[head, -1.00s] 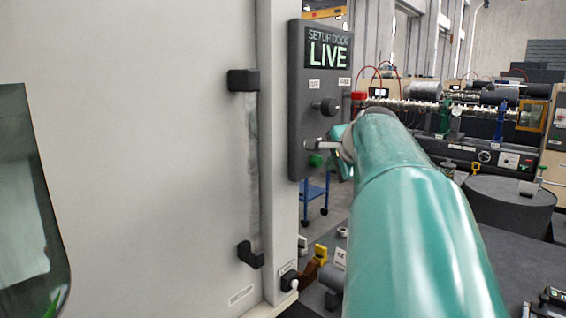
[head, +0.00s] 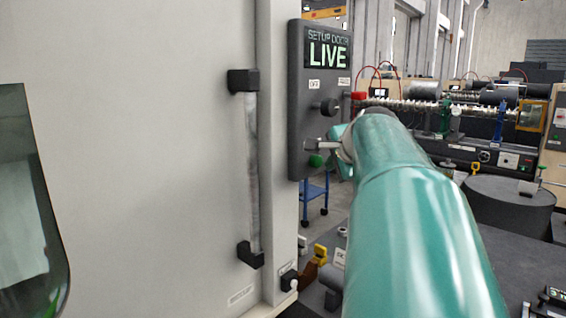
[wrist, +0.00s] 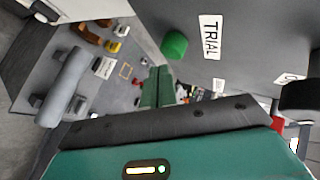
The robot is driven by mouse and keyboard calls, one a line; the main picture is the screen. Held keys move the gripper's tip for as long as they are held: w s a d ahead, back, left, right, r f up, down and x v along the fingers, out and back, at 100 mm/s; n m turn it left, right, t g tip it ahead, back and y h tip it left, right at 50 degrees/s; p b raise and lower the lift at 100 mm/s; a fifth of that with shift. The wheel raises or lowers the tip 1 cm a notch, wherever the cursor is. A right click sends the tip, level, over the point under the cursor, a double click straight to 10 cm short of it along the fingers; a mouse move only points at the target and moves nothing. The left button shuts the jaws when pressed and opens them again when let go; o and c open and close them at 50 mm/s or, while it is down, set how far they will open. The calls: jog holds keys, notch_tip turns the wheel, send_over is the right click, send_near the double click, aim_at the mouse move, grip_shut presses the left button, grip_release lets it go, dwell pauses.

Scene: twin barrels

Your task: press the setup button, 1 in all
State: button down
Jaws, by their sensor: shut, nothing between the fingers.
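A dark control panel (head: 298,100) has a screen reading "SETUP DOOR LIVE" (head: 327,50). A green button (head: 316,161) sits low on its face, next to a "TRIAL" label (wrist: 210,37) in the wrist view; the green button shows there too (wrist: 174,44). A small white button (head: 293,284) on a dark block is at the door frame's foot; its label is too small to read. I cannot tell which is the setup button. My gripper (head: 308,143) appears just above the green button in the head view. In the wrist view its green fingers (wrist: 158,88) are together and empty, apart from the button.
A black knob (head: 328,106) sticks out of the panel above my gripper. A large pale door (head: 150,150) with a vertical grey handle (head: 252,170) fills the left. A red part (head: 358,97) shows beside the panel's right edge. Machines and a dark drum (head: 508,205) stand at right.

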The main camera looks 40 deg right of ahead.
dwell(0.4)
jog(key=shift+w, duration=0.4)
